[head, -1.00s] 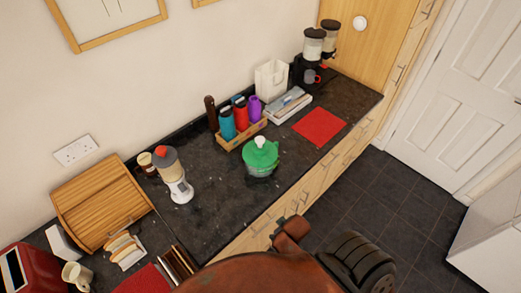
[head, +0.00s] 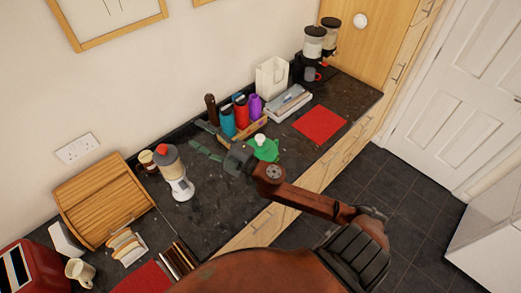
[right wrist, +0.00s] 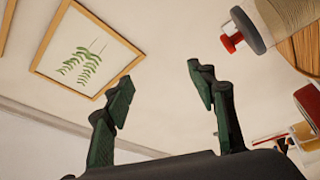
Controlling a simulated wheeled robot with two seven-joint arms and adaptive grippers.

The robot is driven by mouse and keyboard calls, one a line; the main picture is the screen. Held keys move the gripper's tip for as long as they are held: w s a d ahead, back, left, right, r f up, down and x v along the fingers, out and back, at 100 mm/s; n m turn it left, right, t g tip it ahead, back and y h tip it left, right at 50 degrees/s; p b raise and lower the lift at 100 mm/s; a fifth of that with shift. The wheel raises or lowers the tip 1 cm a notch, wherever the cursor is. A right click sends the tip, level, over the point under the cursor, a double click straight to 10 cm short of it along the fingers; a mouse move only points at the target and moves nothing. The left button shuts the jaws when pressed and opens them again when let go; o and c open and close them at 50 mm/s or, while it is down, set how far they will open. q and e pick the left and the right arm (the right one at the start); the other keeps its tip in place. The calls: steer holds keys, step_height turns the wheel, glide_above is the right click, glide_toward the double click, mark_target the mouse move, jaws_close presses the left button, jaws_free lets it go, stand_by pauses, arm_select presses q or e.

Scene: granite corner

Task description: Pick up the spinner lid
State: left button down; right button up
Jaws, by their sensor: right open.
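The spinner lid (head: 268,151) is green with a white knob. It sits in the middle of the counter in the head view, on the spinner's bowl, which my right arm now largely hides. My right gripper (head: 203,138) is open and empty, reaching over the counter just left of the lid. Its two green fingers point left, away from the lid, with the palm close to the lid; I cannot tell whether they touch. In the right wrist view my open fingers (right wrist: 160,92) show nothing between them but wall. My left gripper is not in view.
A bottle crate (head: 258,131) stands behind the lid, near my fingers. A wooden bread bin (head: 103,205) is further left. A red mat (head: 320,123) lies to the right. The counter's front is mostly bare.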

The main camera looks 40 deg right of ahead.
steer(key=a+n+g+y, duration=0.3)
steer(key=a+n+y, duration=0.1)
steer(key=a+n, duration=0.2)
steer(key=n+g+h, duration=0.8)
steer(key=g+h, duration=0.4)
steer(key=h, duration=0.1)
glide_above(260, 137)
steer(key=s+a, duration=0.2)
step_height(260, 137, down, 13)
steer(key=p+x, duration=0.1)
steer(key=x, duration=0.2)
steer(key=d+p+x, duration=0.1)
steer(key=p+x, duration=0.1)
steer(key=x, duration=0.1)
steer(key=shift+s+d, duration=0.15)
steer(key=shift+f, duration=0.4)
jaws_close()
